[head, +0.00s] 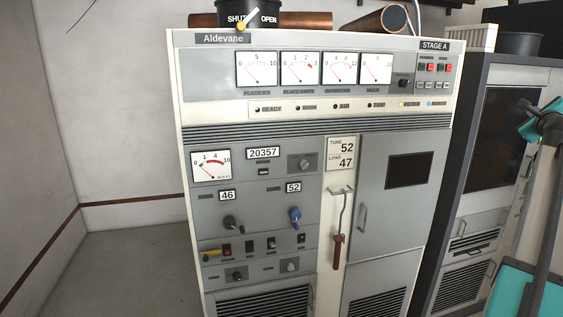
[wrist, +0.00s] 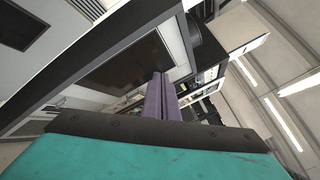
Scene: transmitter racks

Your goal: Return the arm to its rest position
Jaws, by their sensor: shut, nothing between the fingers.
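My arm shows at the right edge of the head view, with a teal joint (head: 540,122) at the top and a grey link slanting down to a teal part (head: 525,290). My gripper (wrist: 160,82) is in the wrist view, its two purple fingers together with nothing seen between them. It points toward a dark-screened rack (wrist: 125,62) and touches nothing that I can make out. The gripper itself does not show clearly in the head view.
The Aldevane cabinet (head: 330,200) stands in the middle, with meters, knobs and a red-handled hook (head: 337,252). A second rack (head: 505,130) stands right of it, behind my arm. Copper pipes (head: 380,20) lie on top. Floor (head: 130,270) at the left is clear.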

